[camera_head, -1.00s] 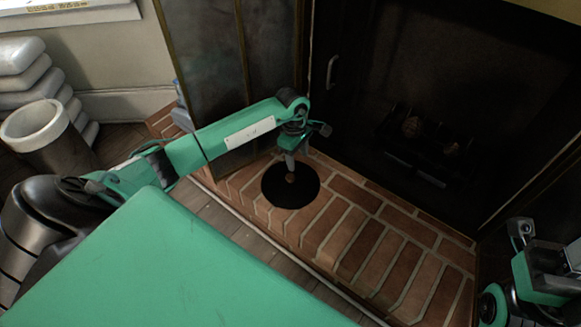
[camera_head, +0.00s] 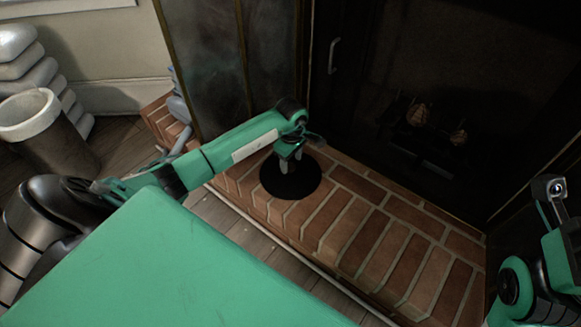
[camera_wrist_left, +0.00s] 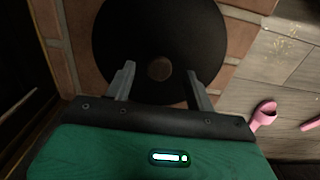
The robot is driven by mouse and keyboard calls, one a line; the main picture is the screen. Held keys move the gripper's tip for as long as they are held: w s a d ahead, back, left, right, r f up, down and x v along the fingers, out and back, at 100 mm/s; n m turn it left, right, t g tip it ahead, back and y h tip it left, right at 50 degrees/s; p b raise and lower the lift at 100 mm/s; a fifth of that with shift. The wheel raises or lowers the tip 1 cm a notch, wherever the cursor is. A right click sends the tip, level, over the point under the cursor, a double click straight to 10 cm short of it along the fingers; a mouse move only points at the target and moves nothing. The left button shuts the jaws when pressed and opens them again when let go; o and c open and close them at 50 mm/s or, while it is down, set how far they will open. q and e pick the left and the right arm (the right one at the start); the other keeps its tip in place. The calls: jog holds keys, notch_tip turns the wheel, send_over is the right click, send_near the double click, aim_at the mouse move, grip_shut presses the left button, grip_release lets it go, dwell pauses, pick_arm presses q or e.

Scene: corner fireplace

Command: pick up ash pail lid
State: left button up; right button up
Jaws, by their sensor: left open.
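The ash pail lid (camera_head: 291,188) is a flat black disc lying on the brick hearth. In the left wrist view the lid (camera_wrist_left: 155,25) fills the upper middle, with a small round brown knob (camera_wrist_left: 159,69) at its centre. My left gripper (camera_head: 292,166) is directly over the lid, pointing down. Its jaws are open, and in the left wrist view its two fingers appear on either side of the knob, with gaps between. In the head view the gripper hides the knob. My right arm shows at the right edge, but its gripper cannot be made out.
The brick hearth (camera_head: 385,240) has free room right of the lid. A dark firebox with logs (camera_head: 420,115) and a glass door panel (camera_head: 205,65) stand behind. A bin (camera_head: 45,130) and stacked sacks (camera_head: 15,65) are at left.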

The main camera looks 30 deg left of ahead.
aim_at(291, 165)
pick_arm(q)
jog(key=shift+a+f+b, duration=0.2)
jog(key=shift+f+b, duration=0.6)
jog(key=shift+f, duration=1.1)
jog(key=c, duration=1.1)
jog(key=shift+r, duration=0.1)
jog(key=shift+c, duration=0.2)
jog(key=shift+r, duration=0.1)
